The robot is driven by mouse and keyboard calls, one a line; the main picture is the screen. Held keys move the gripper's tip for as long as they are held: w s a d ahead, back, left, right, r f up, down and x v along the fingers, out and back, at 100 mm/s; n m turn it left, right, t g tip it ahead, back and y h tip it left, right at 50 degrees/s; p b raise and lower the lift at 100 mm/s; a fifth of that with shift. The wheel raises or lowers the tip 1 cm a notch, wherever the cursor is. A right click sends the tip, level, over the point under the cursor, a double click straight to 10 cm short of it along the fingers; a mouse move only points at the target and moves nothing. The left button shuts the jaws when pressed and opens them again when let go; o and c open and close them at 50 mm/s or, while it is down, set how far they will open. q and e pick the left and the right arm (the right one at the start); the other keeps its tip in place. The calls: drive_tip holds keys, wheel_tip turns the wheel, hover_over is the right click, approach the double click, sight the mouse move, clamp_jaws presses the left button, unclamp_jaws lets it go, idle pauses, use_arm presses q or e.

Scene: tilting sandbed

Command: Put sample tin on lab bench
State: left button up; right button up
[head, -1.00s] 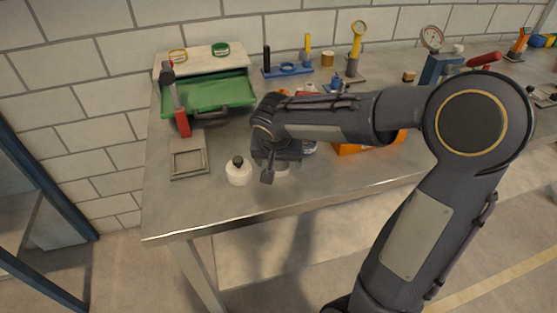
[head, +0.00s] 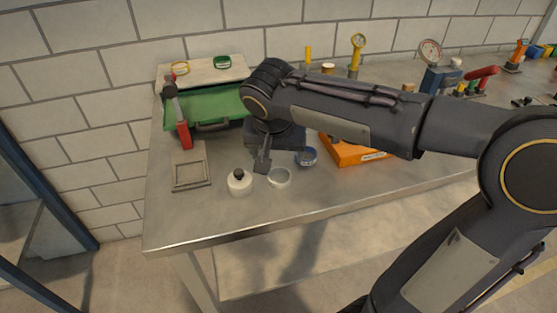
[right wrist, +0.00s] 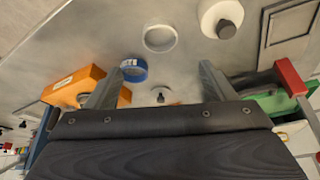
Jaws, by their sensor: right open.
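A shallow round silvery tin (head: 279,178), which looks like the sample tin, rests on the grey lab bench (head: 225,215) near its front edge. It also shows in the right wrist view (right wrist: 160,38), beyond my fingertips and touching neither. My right gripper (head: 273,152) is just behind the tin in the head view, open and empty. Its two fingers stand wide apart in the right wrist view (right wrist: 158,80). One finger is mostly hidden in the head view. My left gripper is not in view.
A white bottle with a dark cap (head: 240,182) stands left of the tin. A blue round container (head: 306,157) and an orange box (head: 355,152) lie to the right. The bench front is clear.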

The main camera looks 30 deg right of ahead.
drive_tip(key=s+a+f+n+t+y+p, duration=0.1)
drive_tip(key=s+a+f+n+y, duration=0.1)
drive_tip(key=s, duration=0.7)
drive_tip(key=s+a+f+n+y+p, duration=0.1)
drive_tip(key=s+a+f+n+y, duration=0.1)
drive_tip(key=s, duration=0.7)
drive_tip(key=shift+a+f+n+t+y, duration=0.35)
drive_tip(key=shift+f+n+y, duration=0.35)
drive_tip(key=shift+y, duration=0.6)
